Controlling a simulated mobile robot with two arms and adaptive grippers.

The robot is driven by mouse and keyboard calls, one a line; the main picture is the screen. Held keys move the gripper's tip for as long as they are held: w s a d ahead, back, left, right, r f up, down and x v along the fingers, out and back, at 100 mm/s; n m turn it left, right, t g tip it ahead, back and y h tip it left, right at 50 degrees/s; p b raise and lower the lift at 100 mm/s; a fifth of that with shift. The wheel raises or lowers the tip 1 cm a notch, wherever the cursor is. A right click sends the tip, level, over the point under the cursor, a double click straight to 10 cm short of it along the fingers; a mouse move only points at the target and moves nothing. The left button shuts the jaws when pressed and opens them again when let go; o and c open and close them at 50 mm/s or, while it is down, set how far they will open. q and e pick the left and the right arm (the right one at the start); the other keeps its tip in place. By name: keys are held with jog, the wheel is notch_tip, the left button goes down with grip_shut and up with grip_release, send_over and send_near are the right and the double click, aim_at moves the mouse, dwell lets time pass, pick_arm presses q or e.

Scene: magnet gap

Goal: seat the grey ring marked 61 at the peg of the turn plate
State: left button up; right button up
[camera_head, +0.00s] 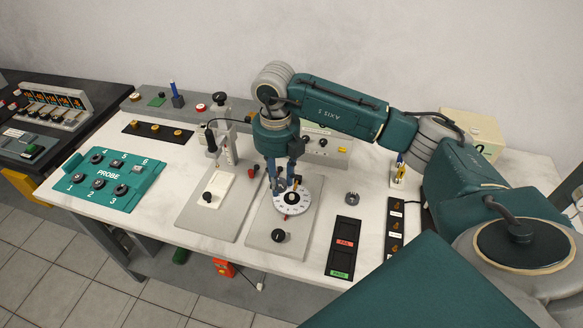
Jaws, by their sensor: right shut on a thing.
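My right gripper (282,181) points down over the left back part of the white turn plate (292,204). It is shut on a small grey thing (281,185) that looks like a ring; its mark is too small to read. The fingers partly hide it, and I cannot tell whether it touches the plate. The plate is a round white dial with dark marks on a grey base (262,236) with a black knob (278,236). The peg cannot be made out clearly. Another grey ring (352,198) lies on the table to the right. My left gripper is out of view.
A teal PROBE tray (130,168) with several dark rings stands at left. A stand with a white block (217,188) is just left of the plate. Black trays (344,247) lie to the right. A grey console (325,148) is behind. Bare tabletop surrounds the loose ring.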

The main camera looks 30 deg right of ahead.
aim_at(292, 195)
jog(key=d+m, duration=0.1)
jog(key=m, duration=0.2)
jog(key=d+f+m+p, duration=0.1)
jog(key=d+m, duration=0.1)
jog(key=m, duration=0.1)
jog(key=d+m, duration=0.1)
jog(key=m, duration=0.3)
jog(key=shift+w+d+f, duration=0.15)
jog(key=shift+w+f, duration=0.15)
jog(key=shift+f, duration=0.15)
jog(key=shift+f+b, duration=0.6)
jog(key=shift+f, duration=0.4)
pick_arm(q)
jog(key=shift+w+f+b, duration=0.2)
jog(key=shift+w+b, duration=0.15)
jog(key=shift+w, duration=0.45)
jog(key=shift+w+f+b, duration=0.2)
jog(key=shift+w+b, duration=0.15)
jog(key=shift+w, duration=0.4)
pick_arm(e)
jog(key=shift+f, duration=1.05)
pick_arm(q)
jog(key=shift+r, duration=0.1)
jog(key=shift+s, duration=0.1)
pick_arm(e)
jog(key=shift+f, duration=0.1)
